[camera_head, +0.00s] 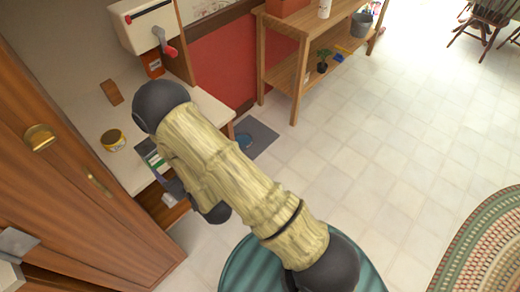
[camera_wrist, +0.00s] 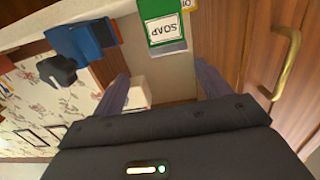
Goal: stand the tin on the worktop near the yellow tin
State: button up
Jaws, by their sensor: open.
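The yellow tin (camera_head: 114,140) stands on the worktop (camera_head: 128,172) at the left of the head view. My gripper (camera_wrist: 162,82) is open, its two purplish fingers spread apart with nothing held between them. In the head view my arm hides most of the gripper, by the worktop's front edge. I cannot pick out the tin to be stood with certainty.
A brown block (camera_head: 112,92) stands behind the yellow tin, and an orange-red item (camera_head: 152,64) stands at the back. A wooden cabinet front (camera_head: 75,170) with handles borders the left.

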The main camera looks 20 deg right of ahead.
jog(key=w+d+r+m+g+h, duration=0.2)
jog(key=d+g+h, duration=0.1)
jog(key=d, duration=0.4)
jog(key=w+d+r+m+g+h, duration=0.1)
jog(key=w+d+r+g+h, duration=0.15)
jog(key=d, duration=0.45)
jog(key=s+d+r+m+g+h, duration=0.1)
jog(key=s+d+r+g, duration=0.2)
jog(key=s+d, duration=0.3)
jog(key=s+d+r+m+g+h, duration=0.2)
jog(key=s+d, duration=0.4)
jog(key=s, duration=0.3)
jog(key=shift+s+d+r+g, duration=0.3)
jog(key=shift+s+r+g, duration=0.05)
jog(key=shift+r+g, duration=0.55)
jog(key=shift+o, duration=0.4)
